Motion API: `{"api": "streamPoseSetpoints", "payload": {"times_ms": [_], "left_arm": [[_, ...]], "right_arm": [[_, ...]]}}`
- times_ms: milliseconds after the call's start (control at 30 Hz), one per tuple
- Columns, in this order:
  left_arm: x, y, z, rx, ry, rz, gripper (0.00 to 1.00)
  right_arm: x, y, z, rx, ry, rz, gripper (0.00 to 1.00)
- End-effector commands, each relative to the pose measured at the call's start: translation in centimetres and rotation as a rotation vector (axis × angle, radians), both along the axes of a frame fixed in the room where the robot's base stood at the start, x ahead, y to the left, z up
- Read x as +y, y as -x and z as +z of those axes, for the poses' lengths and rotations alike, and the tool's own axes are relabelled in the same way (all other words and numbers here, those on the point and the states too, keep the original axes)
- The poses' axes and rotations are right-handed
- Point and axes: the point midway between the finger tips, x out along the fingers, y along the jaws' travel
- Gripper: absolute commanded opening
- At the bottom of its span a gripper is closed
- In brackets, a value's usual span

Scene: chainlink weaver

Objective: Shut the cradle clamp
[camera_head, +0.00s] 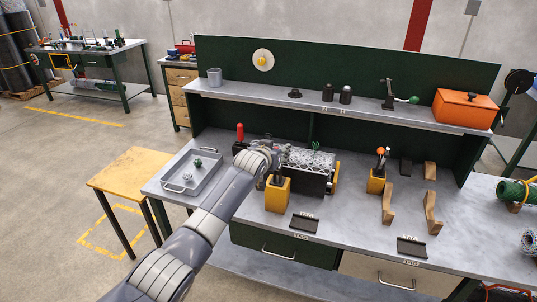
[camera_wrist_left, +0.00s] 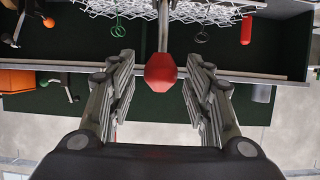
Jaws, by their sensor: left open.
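The cradle (camera_head: 306,181) is a dark block on the workbench, with metal chainlink mesh (camera_head: 300,157) lying on top. In the left wrist view, which looks upside down, the mesh (camera_wrist_left: 180,10) shows at the top edge. A red knob (camera_wrist_left: 165,72) on a thin metal rod, apparently the clamp handle, stands between the fingers of my left gripper (camera_wrist_left: 162,85). The fingers are open, with a gap on both sides of the knob. In the head view my left gripper (camera_head: 276,158) is at the cradle's left end and hides the knob. My right gripper is out of view.
A second red handle (camera_head: 240,132) stands left of my gripper. A metal tray (camera_head: 178,187) lies at the bench's left. The shelf (camera_head: 365,116) runs behind.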

Motion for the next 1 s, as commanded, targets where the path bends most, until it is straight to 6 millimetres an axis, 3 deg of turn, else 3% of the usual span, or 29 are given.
{"api": "streamPoseSetpoints", "payload": {"times_ms": [800, 1000], "left_arm": [[2.7, 8.2, 3.9, -0.005, 0.002, 0.000, 0.46], [3.1, 9.4, 4.5, -0.004, 0.000, 0.001, 0.46]], "right_arm": [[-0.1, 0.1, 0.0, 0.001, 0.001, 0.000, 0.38], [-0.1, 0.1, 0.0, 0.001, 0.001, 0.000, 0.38]]}}
